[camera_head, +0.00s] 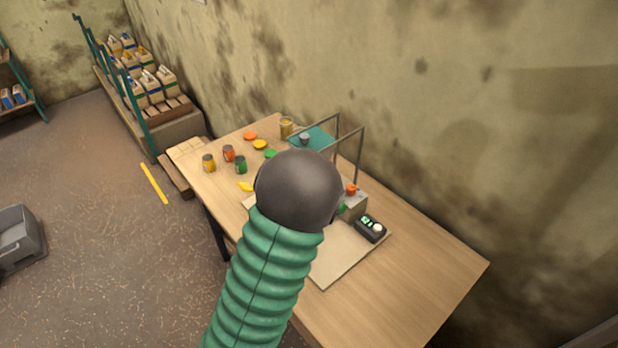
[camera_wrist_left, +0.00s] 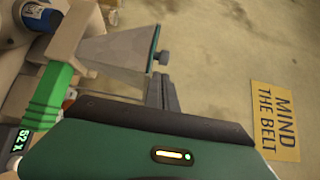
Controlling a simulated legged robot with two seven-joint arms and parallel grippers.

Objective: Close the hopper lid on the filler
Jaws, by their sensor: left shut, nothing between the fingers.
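The hopper lid (camera_head: 318,138) is a teal plate with a grey knob (camera_head: 304,138) at the back of the filler (camera_head: 355,203). In the left wrist view the picture is turned sideways. There the lid (camera_wrist_left: 154,43) shows as a thin teal edge across the wide mouth of the grey hopper (camera_wrist_left: 112,50), its knob (camera_wrist_left: 162,58) outward; I cannot tell whether it is fully seated. My left gripper (camera_wrist_left: 160,92) is shut and empty, close to the lid's edge and knob. In the head view my arm hides the gripper and much of the filler. My right gripper is not in view.
Several jars (camera_head: 240,164) and coloured discs (camera_head: 260,144) stand on the wooden table (camera_head: 420,270). Grey posts (camera_head: 360,150) rise by the filler. A dark display box (camera_head: 370,228) sits nearer the front. The wall behind bears a yellow sign (camera_wrist_left: 275,120). The table's right end is clear.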

